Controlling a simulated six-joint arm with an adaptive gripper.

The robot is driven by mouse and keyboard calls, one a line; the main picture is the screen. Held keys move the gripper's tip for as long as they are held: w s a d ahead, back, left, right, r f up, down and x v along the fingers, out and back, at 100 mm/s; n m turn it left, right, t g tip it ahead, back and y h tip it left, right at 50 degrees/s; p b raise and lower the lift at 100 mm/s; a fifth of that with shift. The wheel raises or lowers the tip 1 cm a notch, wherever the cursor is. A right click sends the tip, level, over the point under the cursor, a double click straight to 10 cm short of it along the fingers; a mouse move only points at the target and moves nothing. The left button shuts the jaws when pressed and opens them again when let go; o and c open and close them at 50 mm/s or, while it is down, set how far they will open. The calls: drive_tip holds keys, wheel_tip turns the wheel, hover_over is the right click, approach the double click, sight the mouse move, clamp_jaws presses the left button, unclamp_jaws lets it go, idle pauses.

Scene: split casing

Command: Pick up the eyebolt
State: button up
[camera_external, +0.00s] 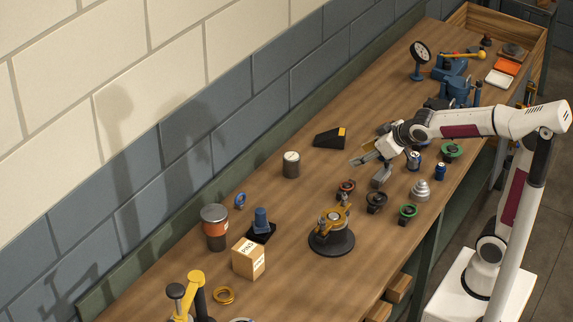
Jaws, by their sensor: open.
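My gripper (369,171) is open and empty above the middle of the bench, with its two fingers apart and pointing down and left. I cannot say for certain which thing is the eyebolt. A small upright blue ring (240,200) stands on the bench near the wall and could be it. It is well to the left of my gripper and apart from it. Its lower part is too small to make out.
Below my gripper are a red-and-black part (346,187) and a dark round part (376,202).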

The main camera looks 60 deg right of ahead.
drive_tip(key=w+f+t, duration=0.1)
drive_tip(key=w+f, duration=0.1)
drive_tip(key=w, duration=0.8)
drive_tip(key=n+t+y, duration=0.2)
drive_tip(key=n+y, duration=0.1)
drive_tip(key=y, duration=0.1)
hover_over(243, 196)
drive_tip(key=s+d, duration=0.7)
drive_tip(key=s, duration=0.2)
wheel_tip(243, 196, down, 10)
drive_tip(key=w+a+f, duration=0.1)
drive_tip(key=f, duration=0.1)
drive_tip(key=w+a+f+y, duration=0.1)
drive_tip(key=f, duration=0.2)
drive_tip(key=w+a+f+n+y, duration=0.1)
drive_tip(key=w+a+f, duration=0.1)
drive_tip(key=f, duration=0.1)
drive_tip(key=shift+f+t, duration=0.1)
drive_tip(key=shift+t, duration=0.2)
drive_tip(key=shift+w+a+f+y, duration=0.2)
drive_tip(key=shift+a+f+y, duration=0.15)
drive_tip(key=shift+f, duration=0.25)
drive_tip(key=shift+w+a, duration=0.1)
drive_tip(key=shift+x, duration=1.2)
drive_tip(key=shift+f, duration=0.15)
